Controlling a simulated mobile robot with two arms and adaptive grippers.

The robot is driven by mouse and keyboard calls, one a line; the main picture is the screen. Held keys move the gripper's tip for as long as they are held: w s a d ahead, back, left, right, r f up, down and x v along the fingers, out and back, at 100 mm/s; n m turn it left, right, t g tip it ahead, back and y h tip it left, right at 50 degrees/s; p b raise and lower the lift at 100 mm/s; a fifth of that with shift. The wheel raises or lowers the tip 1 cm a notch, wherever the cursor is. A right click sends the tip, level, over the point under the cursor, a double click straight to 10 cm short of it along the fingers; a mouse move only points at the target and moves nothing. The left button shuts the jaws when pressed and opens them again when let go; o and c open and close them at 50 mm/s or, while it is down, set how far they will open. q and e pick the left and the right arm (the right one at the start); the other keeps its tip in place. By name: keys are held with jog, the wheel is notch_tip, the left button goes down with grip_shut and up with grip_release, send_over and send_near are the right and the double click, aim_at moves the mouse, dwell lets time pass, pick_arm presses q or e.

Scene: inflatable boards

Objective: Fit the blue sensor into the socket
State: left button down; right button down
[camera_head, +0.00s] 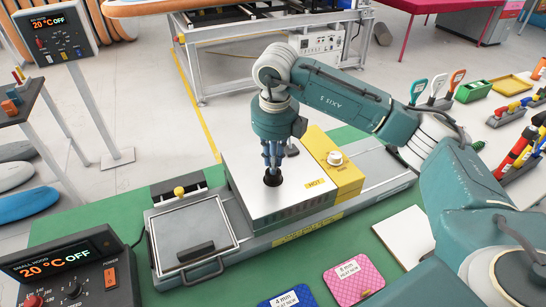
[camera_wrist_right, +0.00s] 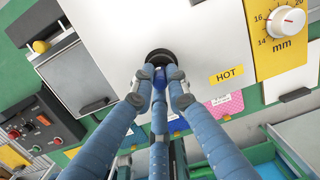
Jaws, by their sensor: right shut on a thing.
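My left gripper is not in view.
A yellow block with a white dial (camera_head: 335,158) stands right of the socket. A grey tray with a handle (camera_head: 195,235) is at left. Control panels (camera_head: 70,275) stand front left. Blue and pink pads (camera_head: 355,280) lie in front. Colored tools (camera_head: 520,150) stand at right.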

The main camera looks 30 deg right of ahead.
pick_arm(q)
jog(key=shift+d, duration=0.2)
pick_arm(e)
jog(key=shift+f+b, duration=0.25)
jog(key=shift+b, duration=0.1)
jog(key=c, duration=1.7)
grip_release()
jog(key=shift+r, duration=0.1)
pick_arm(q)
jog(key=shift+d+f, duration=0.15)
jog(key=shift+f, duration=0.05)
